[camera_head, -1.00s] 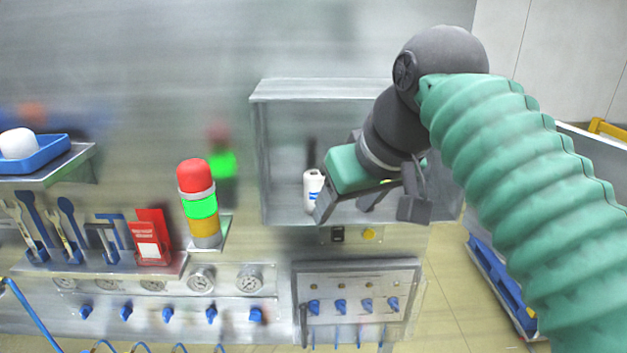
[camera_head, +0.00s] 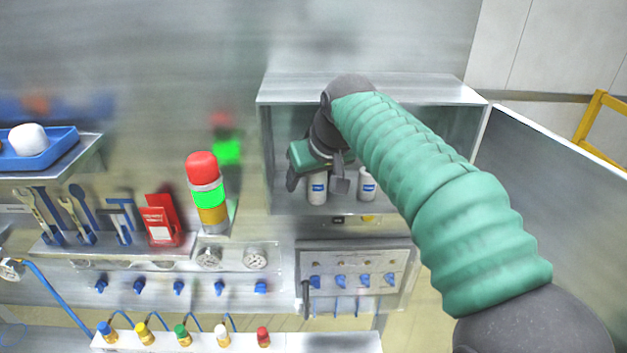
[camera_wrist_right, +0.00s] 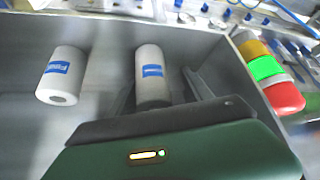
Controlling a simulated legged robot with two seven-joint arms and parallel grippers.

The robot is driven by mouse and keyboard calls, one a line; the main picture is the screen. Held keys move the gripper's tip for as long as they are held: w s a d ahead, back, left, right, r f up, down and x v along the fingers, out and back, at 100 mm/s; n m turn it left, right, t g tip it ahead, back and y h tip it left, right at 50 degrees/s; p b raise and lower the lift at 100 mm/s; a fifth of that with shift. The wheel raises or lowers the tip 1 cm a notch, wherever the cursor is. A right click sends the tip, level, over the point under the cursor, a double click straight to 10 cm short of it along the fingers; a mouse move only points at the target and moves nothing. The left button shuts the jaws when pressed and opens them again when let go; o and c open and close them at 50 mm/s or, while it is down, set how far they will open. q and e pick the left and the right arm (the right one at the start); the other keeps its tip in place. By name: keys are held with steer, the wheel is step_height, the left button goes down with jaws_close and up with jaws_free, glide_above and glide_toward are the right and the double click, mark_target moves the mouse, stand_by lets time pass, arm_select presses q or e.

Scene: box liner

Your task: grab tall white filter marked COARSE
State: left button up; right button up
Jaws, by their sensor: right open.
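Two white cylindrical filters with blue labels stand in the open grey cabinet. One filter (camera_head: 317,190) is at the left, the other (camera_head: 367,185) to its right. In the right wrist view they are the middle filter (camera_wrist_right: 152,72) and the left filter (camera_wrist_right: 63,74). The label print is too small to read surely, so I cannot tell which is marked COARSE. My right gripper (camera_head: 317,184) is open, its fingers to either side of the left-hand filter in the head view. Its green body hides that filter's top there. I cannot tell whether the fingers touch it. My left gripper is out of view.
The cabinet (camera_head: 375,88) has a roof and side walls close around my right arm. A red, green and amber signal light (camera_head: 207,195) stands left of it. A tool shelf (camera_head: 110,246) and a blue tray (camera_head: 50,150) are farther left. Valves and gauges sit below.

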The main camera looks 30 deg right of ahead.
steer(key=shift+w, duration=0.15)
steer(key=shift+c, duration=0.5)
steer(key=shift+s+d+r, duration=0.1)
steer(key=shift+s+d, duration=0.35)
steer(key=shift+s, duration=0.05)
steer(key=c, duration=0.9)
jaws_close()
steer(key=shift+w, duration=0.15)
steer(key=shift+a, duration=0.1)
